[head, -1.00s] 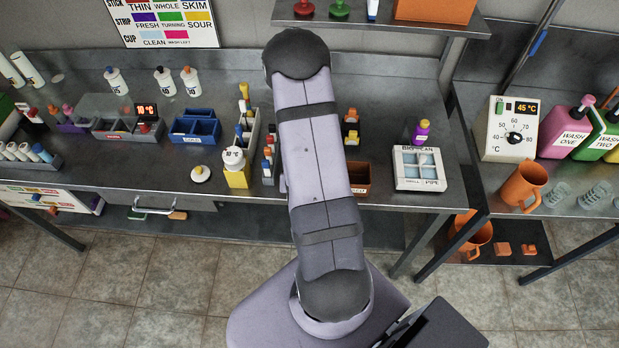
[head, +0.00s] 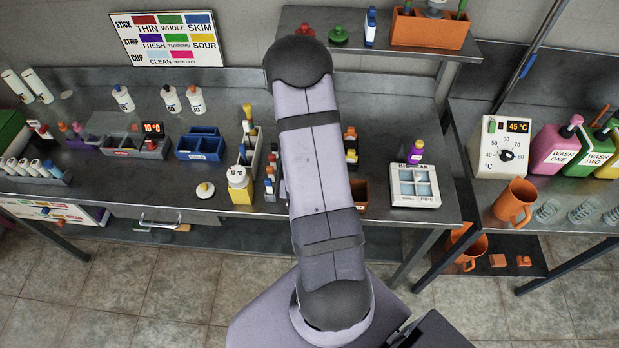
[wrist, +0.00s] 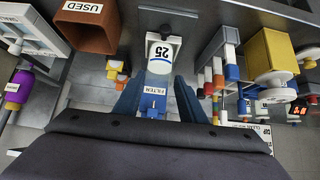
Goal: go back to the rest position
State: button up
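In the head view my arm reaches up the middle of the picture over the steel bench (head: 300,215), and its upper part hides my gripper. In the wrist view a wide dark part of my own wrist fills the bottom. Beyond it, two blue slanted shapes flank a blue piece with a FILTER label (wrist: 156,88). A white block marked 25 (wrist: 163,50) stands just past that. I cannot tell whether the blue shapes are my fingers or part of a holder. No held thing can be made out for certain.
In the wrist view a brown USED bin (wrist: 92,25) is at upper left and a yellow box (wrist: 272,52) at right. In the head view a white tray (head: 415,200) and a temperature box (head: 503,147) stand right of my arm.

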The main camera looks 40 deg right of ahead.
jog(key=w+a+n+g+y+b, duration=0.15)
jog(key=a+n+y+b, duration=0.35)
jog(key=a, duration=1)
jog(key=s+a+r+n+g+y+b, duration=0.1)
jog(key=s+a+r+n+g+b, duration=0.35)
jog(key=s+a, duration=0.5)
notch_tip(320, 180, down, 45)
jog(key=d+b, duration=0.1)
jog(key=b, duration=4.3)
jog(key=shift+s+d, duration=0.35)
jog(key=shift+s, duration=0.1)
jog(key=shift+m, duration=0.25)
notch_tip(320, 180, down, 18)
jog(key=b, duration=1.8)
